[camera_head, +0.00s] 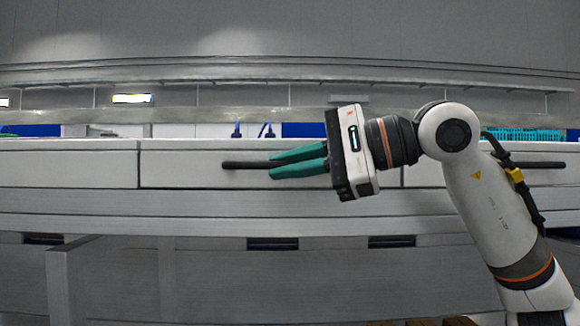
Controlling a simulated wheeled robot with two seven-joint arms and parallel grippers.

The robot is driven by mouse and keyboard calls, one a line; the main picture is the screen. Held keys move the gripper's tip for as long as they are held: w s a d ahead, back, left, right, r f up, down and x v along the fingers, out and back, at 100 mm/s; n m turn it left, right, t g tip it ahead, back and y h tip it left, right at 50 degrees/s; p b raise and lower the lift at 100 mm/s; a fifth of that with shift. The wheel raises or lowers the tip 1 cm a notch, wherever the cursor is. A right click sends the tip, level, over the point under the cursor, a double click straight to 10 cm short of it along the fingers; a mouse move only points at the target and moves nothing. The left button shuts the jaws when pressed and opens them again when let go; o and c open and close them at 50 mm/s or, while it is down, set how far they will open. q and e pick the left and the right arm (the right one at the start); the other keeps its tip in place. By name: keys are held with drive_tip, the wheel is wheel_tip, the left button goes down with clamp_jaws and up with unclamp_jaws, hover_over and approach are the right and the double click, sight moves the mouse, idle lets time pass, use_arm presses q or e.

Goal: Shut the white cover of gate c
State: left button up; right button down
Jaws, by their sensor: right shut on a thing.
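A long white cover panel (190,170) runs across the front of the line, with a vertical seam at its left end. I see no letter on it, so I cannot tell by marking that it is gate c. A dark bar handle (243,165) runs level along its front. My right gripper (272,164) comes in from the right with its green fingers pointing left. The fingers are shut on the bar handle and hide part of it. My left gripper is not in view.
More white panel (70,168) continues to the left. A dark bar (545,165) also shows right of my arm. A grey post (66,280) stands below at the left.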

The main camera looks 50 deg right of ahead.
drive_tip(key=shift+w+a+f, duration=0.1)
drive_tip(key=shift+f, duration=0.3)
drive_tip(key=c, duration=1.7)
unclamp_jaws()
drive_tip(key=shift+o, duration=1.1)
drive_tip(key=shift+d, duration=0.25)
drive_tip(key=shift+r, duration=0.1)
drive_tip(key=shift+s, duration=0.25)
drive_tip(key=v, duration=1.1)
drive_tip(key=shift+s+d+b, duration=0.2)
drive_tip(key=shift+b, duration=0.1)
drive_tip(key=shift+r, duration=0.1)
